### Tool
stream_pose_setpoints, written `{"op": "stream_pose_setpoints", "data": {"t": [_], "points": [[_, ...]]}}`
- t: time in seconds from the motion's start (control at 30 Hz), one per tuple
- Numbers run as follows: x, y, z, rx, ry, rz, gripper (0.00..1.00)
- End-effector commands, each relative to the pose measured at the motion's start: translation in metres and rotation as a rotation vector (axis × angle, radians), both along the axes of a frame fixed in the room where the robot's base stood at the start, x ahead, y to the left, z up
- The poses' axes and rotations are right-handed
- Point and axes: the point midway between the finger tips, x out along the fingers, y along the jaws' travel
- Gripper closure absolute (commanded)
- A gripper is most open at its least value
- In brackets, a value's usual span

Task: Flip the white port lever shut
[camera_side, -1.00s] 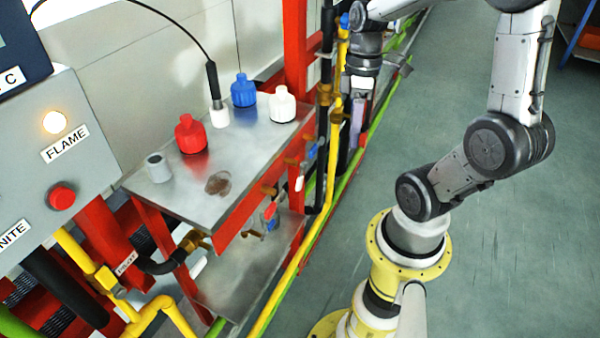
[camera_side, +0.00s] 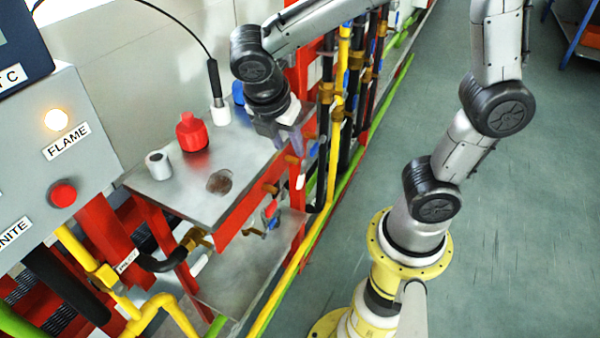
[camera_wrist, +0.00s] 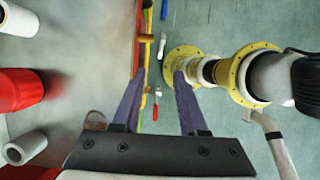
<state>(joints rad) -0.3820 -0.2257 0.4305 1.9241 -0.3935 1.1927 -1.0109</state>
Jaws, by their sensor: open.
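The white lever (camera_side: 300,182) hangs below the front edge of the metal shelf, beside the brass fittings. In the wrist view the white lever (camera_wrist: 161,45) lies beyond and between my fingertips, near the yellow pipe. My gripper (camera_side: 287,145) is over the right end of the shelf, above the lever, pointing down. In the wrist view my gripper (camera_wrist: 160,78) has its two fingers apart with nothing between them. I cannot tell the lever's exact angle.
The metal shelf (camera_side: 185,200) carries a red bottle (camera_side: 191,133), a white cup (camera_side: 158,166) and a probe (camera_side: 218,95). A red-handled valve (camera_side: 270,210) sits left of the white lever. A yellow pipe (camera_side: 325,190) runs close by on the right. Open floor lies further right.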

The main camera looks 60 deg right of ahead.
Motion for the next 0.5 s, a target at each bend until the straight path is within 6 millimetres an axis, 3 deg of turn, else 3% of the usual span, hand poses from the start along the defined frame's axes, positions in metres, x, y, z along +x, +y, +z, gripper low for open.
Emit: {"op": "stream_pose_setpoints", "data": {"t": [0.17, 0.5], "points": [[-0.001, -0.008, -0.018, -0.002, 0.004, -0.003, 0.57], [-0.002, -0.034, -0.079, -0.001, 0.006, -0.005, 0.57]]}}
